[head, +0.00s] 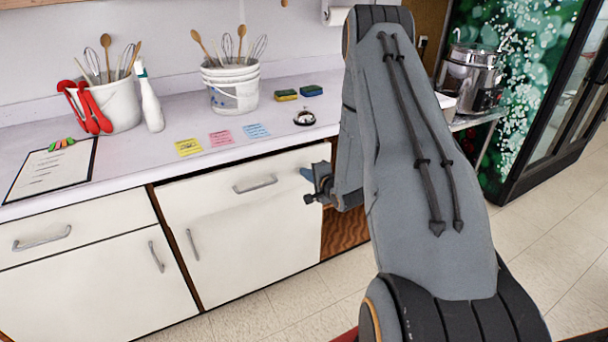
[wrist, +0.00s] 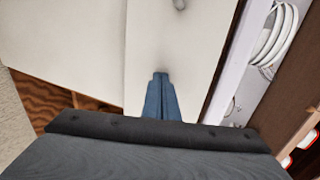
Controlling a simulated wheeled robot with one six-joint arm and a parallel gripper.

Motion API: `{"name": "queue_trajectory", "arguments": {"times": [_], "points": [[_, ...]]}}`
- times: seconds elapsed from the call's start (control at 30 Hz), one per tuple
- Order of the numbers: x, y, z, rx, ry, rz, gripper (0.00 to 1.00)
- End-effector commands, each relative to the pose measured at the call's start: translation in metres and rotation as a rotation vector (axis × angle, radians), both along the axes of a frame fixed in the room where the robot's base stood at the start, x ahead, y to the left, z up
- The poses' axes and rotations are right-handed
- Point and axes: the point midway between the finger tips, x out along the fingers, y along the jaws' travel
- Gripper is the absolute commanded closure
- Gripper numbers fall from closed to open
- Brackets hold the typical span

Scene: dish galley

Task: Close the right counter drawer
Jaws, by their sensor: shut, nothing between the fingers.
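The right counter drawer has a white front (head: 215,193) with a metal handle (head: 255,185), under the counter's front edge. In the wrist view the shut fingers (wrist: 160,75) lie over or against a white panel (wrist: 170,40), with part of a handle (wrist: 180,4) beyond the tips. Whether they touch the panel is unclear. The gripper holds nothing.
The left drawer (head: 85,220) looks closed. A white door (head: 235,240) is below the right drawer. The counter holds buckets of utensils (head: 232,95), a spray bottle (head: 149,100), coloured notes (head: 220,138) and a bell (head: 304,118). Tiled floor (head: 240,318) lies in front.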

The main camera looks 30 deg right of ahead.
Motion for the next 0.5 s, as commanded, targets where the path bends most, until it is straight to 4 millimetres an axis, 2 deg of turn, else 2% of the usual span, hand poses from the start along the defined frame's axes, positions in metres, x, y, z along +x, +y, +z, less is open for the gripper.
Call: {"name": "queue_trajectory", "arguments": {"times": [0.17,0.4,0.5], "points": [[0.004,0.000,0.000,-0.001,-0.001,0.001,1.00],[0.041,0.000,-0.002,-0.002,-0.002,0.002,1.00],[0.049,0.001,-0.001,-0.001,0.000,0.001,1.00]]}}
